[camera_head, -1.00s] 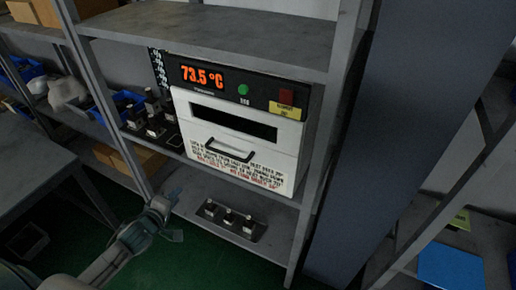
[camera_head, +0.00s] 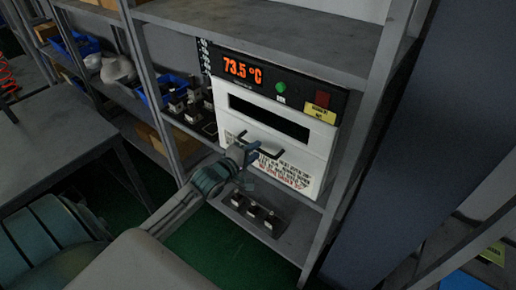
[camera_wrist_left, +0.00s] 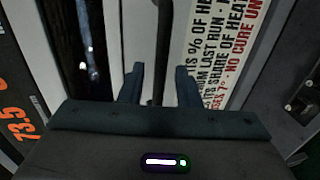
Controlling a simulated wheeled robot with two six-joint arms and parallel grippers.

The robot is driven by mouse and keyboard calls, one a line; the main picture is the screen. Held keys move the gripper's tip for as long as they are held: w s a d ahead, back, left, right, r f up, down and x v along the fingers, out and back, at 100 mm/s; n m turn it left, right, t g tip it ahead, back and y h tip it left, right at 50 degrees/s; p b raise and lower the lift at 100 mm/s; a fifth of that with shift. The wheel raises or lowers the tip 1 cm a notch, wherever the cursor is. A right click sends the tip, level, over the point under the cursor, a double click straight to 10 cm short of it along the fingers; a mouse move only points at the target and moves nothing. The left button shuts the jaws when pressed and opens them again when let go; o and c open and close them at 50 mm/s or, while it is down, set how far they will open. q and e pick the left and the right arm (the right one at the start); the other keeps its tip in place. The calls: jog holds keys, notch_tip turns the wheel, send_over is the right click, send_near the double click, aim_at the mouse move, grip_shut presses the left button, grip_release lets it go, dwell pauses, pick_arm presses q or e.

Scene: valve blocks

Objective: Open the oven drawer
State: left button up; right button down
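The white oven (camera_head: 325,140) sits on a rack shelf, its black panel reading 73.5 °C. Its drawer front looks closed, with red and black print low down. A dark bar handle (camera_head: 268,149) runs across the front below the black slot. My left gripper (camera_head: 250,157) is at the handle's left part and partly covers it and the print. In the left wrist view my left gripper (camera_wrist_left: 160,82) is open, with its two fingers apart and the handle bar (camera_wrist_left: 162,45) between them. I cannot tell whether either finger touches it. My right gripper is not in view.
Rack posts stand on both sides of the oven, the right one (camera_head: 352,150) close by. Small valve blocks (camera_head: 185,103) sit left of the oven, and more stand on a lower tray (camera_head: 258,215). A grey table (camera_head: 50,135) is at the left.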

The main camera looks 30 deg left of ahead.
pick_arm(q)
jog(key=shift+x, duration=1.1)
jog(key=shift+a, duration=0.1)
grip_shut()
jog(key=shift+f, duration=0.1)
